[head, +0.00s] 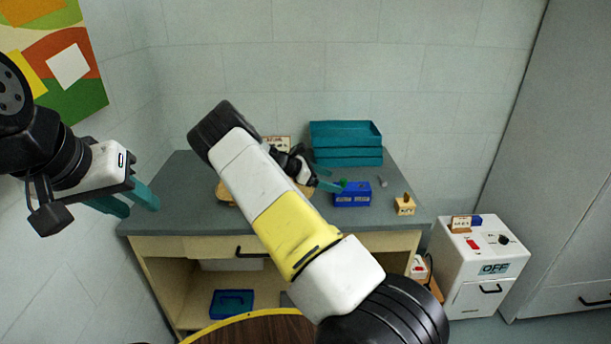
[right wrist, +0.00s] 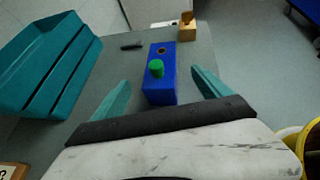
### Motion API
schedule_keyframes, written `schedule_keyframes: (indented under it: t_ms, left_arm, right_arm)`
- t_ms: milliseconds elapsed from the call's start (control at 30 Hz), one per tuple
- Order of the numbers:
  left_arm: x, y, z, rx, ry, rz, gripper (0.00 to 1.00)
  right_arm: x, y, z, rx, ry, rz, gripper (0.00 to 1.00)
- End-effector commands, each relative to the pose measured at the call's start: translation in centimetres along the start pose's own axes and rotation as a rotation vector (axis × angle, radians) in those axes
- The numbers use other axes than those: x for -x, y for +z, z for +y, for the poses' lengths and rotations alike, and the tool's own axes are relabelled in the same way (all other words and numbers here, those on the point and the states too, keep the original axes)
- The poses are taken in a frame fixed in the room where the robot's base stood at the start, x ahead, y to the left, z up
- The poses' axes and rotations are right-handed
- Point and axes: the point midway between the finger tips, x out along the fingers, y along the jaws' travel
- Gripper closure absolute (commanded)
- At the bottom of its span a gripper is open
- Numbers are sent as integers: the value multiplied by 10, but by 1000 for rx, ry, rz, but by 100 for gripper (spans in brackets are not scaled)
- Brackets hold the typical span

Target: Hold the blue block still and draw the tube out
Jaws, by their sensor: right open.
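The blue block (head: 352,199) sits on the grey bench top, right of its middle; in the right wrist view it lies between and just beyond my fingers (right wrist: 162,92). A green tube (right wrist: 156,68) stands up out of the block's top; in the head view only a bit of green shows (head: 343,182). A dark round hole (right wrist: 161,49) is in the block's far part. My right gripper (head: 333,181) is open and empty, its teal fingers apart on either side of the block's near end. My left gripper (head: 141,207) is open and empty, left of the bench.
Teal stacked trays (head: 346,142) stand behind the block. A small wooden holder (head: 404,205) is to its right and a small dark piece (head: 383,181) lies nearby. My right arm hides the bench's middle. A white cabinet (head: 483,262) stands right of the bench.

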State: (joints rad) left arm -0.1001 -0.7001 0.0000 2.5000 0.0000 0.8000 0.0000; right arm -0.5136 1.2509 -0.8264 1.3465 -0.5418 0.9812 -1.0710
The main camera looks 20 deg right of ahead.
Motion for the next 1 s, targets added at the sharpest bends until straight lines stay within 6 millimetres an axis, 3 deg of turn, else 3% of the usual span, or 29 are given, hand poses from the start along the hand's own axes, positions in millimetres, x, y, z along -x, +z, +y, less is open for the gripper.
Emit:
schedule_keyframes:
  t_ms: [300, 500, 867, 1000]
  left_arm:
    - [0, 0, 0, 0, 0, 0, 64]
    - [0, 0, 0, 0, 0, 0, 64]
    - [0, 0, 0, 0, 0, 0, 64]
    - [0, 0, 0, 0, 0, 0, 64]
  right_arm:
    - [-48, 0, -2, -2, -4, 1, 13]
    - [-69, 0, -1, -3, -4, 2, 13]
    - [-74, 0, -1, -3, -2, 3, 13]
    - [-74, 0, -1, -3, -2, 3, 38]
